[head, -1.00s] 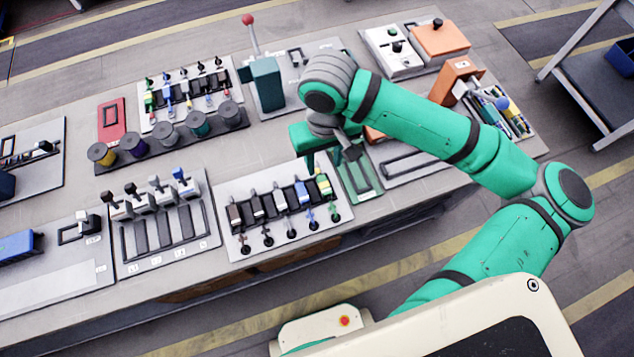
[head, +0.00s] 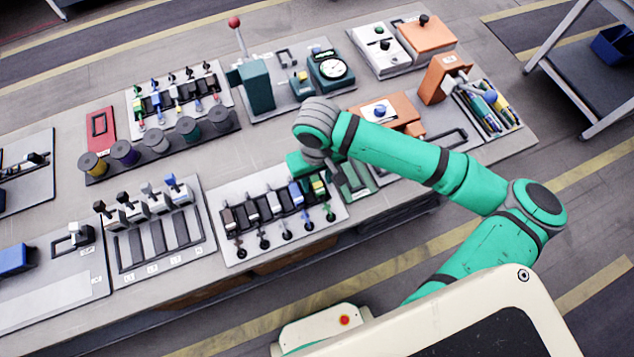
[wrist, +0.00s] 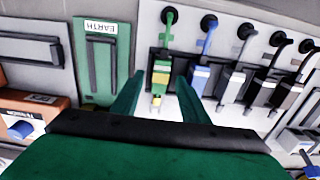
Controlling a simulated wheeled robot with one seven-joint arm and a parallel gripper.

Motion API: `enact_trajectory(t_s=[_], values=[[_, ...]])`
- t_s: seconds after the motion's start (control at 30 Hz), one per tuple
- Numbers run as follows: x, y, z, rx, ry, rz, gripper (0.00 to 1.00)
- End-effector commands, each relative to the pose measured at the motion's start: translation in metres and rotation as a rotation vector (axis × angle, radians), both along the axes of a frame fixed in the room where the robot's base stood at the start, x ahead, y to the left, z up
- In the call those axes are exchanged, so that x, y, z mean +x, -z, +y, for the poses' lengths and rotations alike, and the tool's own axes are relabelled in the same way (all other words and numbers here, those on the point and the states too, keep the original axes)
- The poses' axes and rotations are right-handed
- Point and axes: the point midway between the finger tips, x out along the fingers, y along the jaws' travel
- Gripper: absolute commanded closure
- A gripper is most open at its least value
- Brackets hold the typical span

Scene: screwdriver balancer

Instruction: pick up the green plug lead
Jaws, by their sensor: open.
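The green plug lead (head: 318,186) is at the right end of a front row of plug leads on a light panel. It has a green block and a green cable end with a black round foot. In the wrist view the green plug lead (wrist: 162,72) lies just ahead of and between the two fingertips. My gripper (wrist: 158,92) is open and empty, its green fingers apart on either side of the lead's lower end. Whether they touch it cannot be told. In the head view my wrist hides much of the gripper, which is just above and behind the lead.
A blue plug lead (wrist: 203,72) stands close beside the right finger, with black and grey leads beyond it. A green plate marked EARTH (wrist: 101,60) lies on the left. An orange box (wrist: 28,118) is at the lower left.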

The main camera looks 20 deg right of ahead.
Motion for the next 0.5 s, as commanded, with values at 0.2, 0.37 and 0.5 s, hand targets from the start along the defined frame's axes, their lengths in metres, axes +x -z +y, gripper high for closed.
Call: enact_trajectory(t_s=[0.2, 0.37, 0.5], values=[[0.0001, -0.0002, -0.0001, 0.0, 0.0, 0.0, 0.71], [0.0001, -0.0003, -0.0002, 0.0, 0.0, 0.0, 1.0], [0.0002, -0.0004, -0.0002, 0.0, 0.0, 0.0, 1.0]])
